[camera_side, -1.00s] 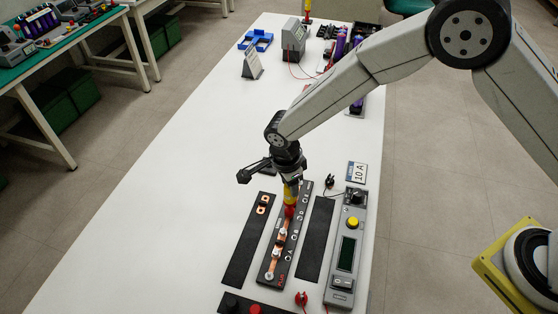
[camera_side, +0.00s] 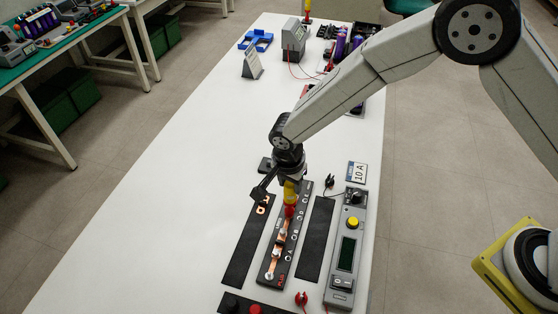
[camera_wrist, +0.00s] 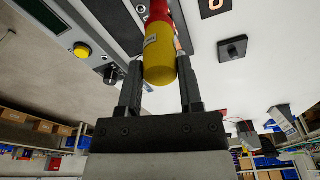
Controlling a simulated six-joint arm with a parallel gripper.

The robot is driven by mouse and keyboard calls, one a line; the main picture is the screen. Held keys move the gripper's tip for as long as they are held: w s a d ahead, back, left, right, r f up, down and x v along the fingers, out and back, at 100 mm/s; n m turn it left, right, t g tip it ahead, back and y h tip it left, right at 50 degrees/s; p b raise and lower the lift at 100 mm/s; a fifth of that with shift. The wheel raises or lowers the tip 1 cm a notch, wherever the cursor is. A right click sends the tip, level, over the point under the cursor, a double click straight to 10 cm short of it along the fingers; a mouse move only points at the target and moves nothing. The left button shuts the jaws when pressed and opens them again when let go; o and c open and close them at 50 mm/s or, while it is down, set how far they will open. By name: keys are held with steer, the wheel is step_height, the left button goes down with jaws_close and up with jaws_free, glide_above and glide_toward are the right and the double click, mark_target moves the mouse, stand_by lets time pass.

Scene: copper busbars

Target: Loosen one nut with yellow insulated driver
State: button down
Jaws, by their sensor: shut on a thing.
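The yellow insulated driver (camera_side: 290,193) has a yellow handle and a red lower part. It stands about upright over the far half of the black busbar board (camera_side: 268,281), which carries copper bars (camera_side: 280,237) and bright nuts. My gripper (camera_side: 290,181) is shut on the driver's handle from above. In the wrist view the yellow handle (camera_wrist: 160,66) sits between my two black fingers (camera_wrist: 159,78). The driver's tip and the nut under it are hidden, so I cannot tell how they seat.
Black strips (camera_side: 315,240) flank the board. A grey meter unit (camera_side: 346,250) with a yellow button stands to the right, near a "10 A" card (camera_side: 357,172). Red and black knobs (camera_side: 255,309) lie in front. The white table (camera_side: 160,230) is clear at left.

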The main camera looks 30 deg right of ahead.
steer(key=shift+n, duration=0.3)
steer(key=n, duration=0.3)
steer(key=shift+r, duration=0.1)
steer(key=shift+n+t+y, duration=0.3)
steer(key=shift+n, duration=1.1)
steer(key=shift+d+n, duration=0.1)
steer(key=shift+n, duration=1)
steer(key=shift+r+n+y, duration=0.1)
steer(key=shift+n+y, duration=0.2)
steer(key=shift+n, duration=1.7)
